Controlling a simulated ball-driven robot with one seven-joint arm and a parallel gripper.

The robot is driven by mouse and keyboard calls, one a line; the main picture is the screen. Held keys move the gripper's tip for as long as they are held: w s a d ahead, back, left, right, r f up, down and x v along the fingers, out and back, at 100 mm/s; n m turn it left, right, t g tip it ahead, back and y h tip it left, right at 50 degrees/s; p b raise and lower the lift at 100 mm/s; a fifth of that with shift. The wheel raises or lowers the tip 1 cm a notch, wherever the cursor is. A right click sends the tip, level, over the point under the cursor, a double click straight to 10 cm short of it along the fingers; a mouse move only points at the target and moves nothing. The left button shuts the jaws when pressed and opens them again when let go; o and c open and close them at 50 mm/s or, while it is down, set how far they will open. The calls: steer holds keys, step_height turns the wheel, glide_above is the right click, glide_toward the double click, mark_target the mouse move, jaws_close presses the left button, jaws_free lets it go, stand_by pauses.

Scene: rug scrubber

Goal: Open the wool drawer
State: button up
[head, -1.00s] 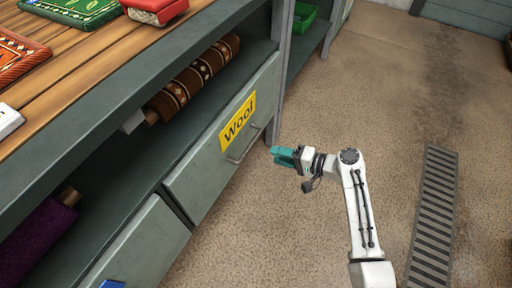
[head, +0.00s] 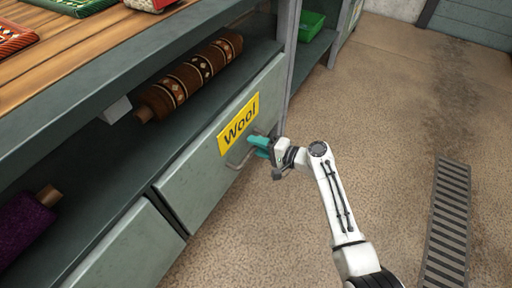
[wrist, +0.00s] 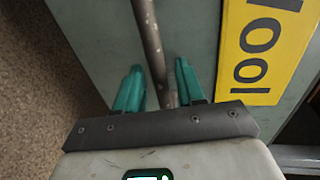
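The wool drawer (head: 200,180) is a grey-green front with a yellow "Wool" label (head: 239,124), set under the bench. It looks closed. Its metal bar handle (head: 236,161) sits below the label. My gripper (head: 259,142) has teal fingers and is at the right end of the handle. In the wrist view my gripper (wrist: 158,82) is open, with the handle bar (wrist: 150,45) passing between the two fingers. A gap shows between the bar and each finger. The label (wrist: 263,50) is to the right there.
A brown patterned rug roll (head: 190,76) and a purple roll (head: 24,224) lie on the shelf above the drawers. Another drawer front (head: 130,250) is at lower left. A green bin (head: 312,22) stands beyond the post. The floor (head: 400,120) right of the drawer is clear, with a drain grate (head: 447,220).

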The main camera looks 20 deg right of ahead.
steer(key=shift+w+a+f, duration=0.1)
steer(key=shift+w+a, duration=0.1)
steer(key=shift+w, duration=0.05)
steer(key=shift+c, duration=0.4)
jaws_close()
